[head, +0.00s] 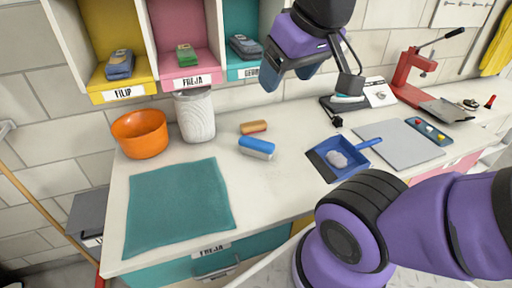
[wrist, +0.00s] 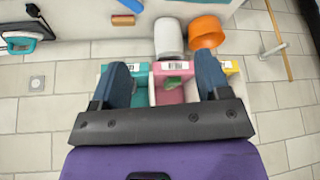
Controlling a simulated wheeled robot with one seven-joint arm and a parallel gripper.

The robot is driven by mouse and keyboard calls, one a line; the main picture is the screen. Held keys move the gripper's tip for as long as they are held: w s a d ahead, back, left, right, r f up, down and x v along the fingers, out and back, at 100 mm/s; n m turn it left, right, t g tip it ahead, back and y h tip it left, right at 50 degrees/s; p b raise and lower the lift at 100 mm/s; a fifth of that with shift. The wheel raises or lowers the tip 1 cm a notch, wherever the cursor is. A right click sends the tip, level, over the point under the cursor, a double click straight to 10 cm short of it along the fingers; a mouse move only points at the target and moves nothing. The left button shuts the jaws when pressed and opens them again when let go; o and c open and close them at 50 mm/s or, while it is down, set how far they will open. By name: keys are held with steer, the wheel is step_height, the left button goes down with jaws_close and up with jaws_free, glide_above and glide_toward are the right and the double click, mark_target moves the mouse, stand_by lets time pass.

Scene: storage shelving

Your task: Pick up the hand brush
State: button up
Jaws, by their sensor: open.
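I cannot tell for sure which thing is the hand brush. Two small blocks lie on the counter in the head view: a blue one with a pale lower side (head: 257,147), and a tan and reddish one (head: 253,127) just behind it. The orange-tan block also shows at the top of the wrist view (wrist: 123,20), with part of the blue one (wrist: 131,5) above it. My gripper (head: 289,74) is open and empty, high above the back of the counter before the cubbies. In the wrist view its two fingers (wrist: 163,78) stand apart with the cubbies beyond them.
An orange bowl (head: 140,142) and a white ribbed container (head: 195,124) stand at the back left. A teal mat (head: 178,208) lies in front. A blue dustpan (head: 322,163) holding a pale lump, a grey board (head: 397,145) and a red press (head: 408,72) are to the right. Labelled cubbies hold small items.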

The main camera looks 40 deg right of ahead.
steer(key=shift+o, duration=0.4)
steer(key=n+g, duration=0.5)
steer(key=n, duration=0.1)
glide_above(256, 141)
step_height(256, 141, down, 28)
steer(key=shift+a+f, duration=0.15)
steer(key=shift+f, duration=0.1)
steer(key=shift+d+f, duration=0.2)
steer(key=shift+f, duration=5.4)
steer(key=shift+c, duration=0.2)
